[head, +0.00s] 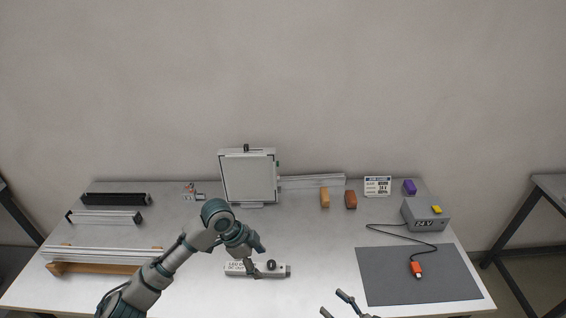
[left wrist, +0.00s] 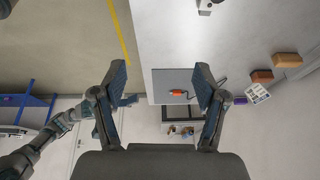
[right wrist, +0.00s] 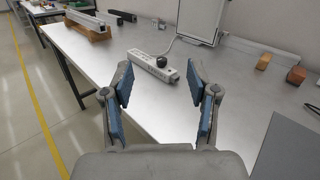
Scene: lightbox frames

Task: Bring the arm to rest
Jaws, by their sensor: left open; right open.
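My left gripper (head: 256,262) hangs over the middle of the table in the head view, in front of the white panel and close to the power strip (head: 276,271). Its fingers (left wrist: 160,82) are spread and empty in the left wrist view. My right gripper (head: 338,305) shows only partly at the bottom edge of the head view, left of the grey mat. Its fingers (right wrist: 160,85) are spread with nothing between them in the right wrist view. The power strip (right wrist: 153,66) lies on the table beyond them, with a black plug in it.
The table (head: 210,295) carries a grey mat (head: 400,280) with an orange-ended cable (head: 416,269), a grey box (head: 425,216), a white panel (head: 248,182), tan (head: 324,198) and brown (head: 350,200) blocks, and metal profiles (head: 100,254) at left. Its front middle is mostly bare.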

